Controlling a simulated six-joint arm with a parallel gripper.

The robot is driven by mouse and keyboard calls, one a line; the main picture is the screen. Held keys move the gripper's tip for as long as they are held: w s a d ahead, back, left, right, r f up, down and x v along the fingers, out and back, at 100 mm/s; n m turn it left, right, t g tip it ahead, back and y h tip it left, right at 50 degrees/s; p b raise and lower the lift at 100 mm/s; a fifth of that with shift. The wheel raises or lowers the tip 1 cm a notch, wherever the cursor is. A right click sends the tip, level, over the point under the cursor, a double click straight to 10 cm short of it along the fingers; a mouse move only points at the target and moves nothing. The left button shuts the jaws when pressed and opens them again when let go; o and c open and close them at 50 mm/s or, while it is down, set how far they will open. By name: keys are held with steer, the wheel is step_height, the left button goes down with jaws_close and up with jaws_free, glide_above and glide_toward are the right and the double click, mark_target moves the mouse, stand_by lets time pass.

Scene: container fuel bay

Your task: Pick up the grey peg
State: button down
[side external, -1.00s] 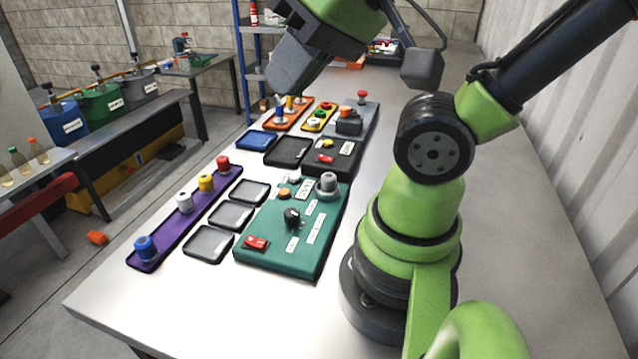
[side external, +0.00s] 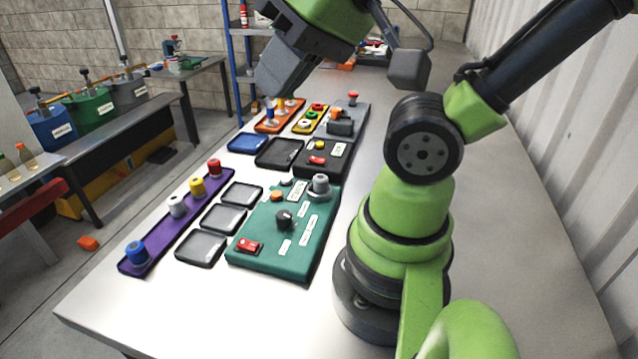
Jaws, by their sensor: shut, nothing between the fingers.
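A pale grey, nearly white peg (side external: 177,206) stands upright on the long purple tray (side external: 153,236), between a blue peg (side external: 137,252) and a yellow peg (side external: 198,187). A red peg (side external: 214,168) stands at the tray's far end. A darker grey round piece (side external: 320,186) stands on the green panel (side external: 272,260); I cannot tell if it is a peg. My gripper (side external: 272,88) is shut and empty, raised over the far end of the table near the orange tray, well away from the purple tray. Its fingertips are hard to make out.
Several shallow black trays (side external: 223,218) lie between the purple tray and green panel. Farther back are a blue tray (side external: 246,143), an orange tray (side external: 292,110) with small pegs, a yellow tray (side external: 310,120) and a black panel (side external: 338,160). The front table is clear.

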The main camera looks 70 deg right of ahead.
steer(key=c, duration=0.7)
jaws_free()
steer(key=n+g+h, duration=0.2)
steer(key=n+g, duration=0.5)
glide_above(320, 177)
step_height(320, 177, down, 21)
steer(key=shift+r, duration=0.15)
steer(key=shift+f, duration=3.15)
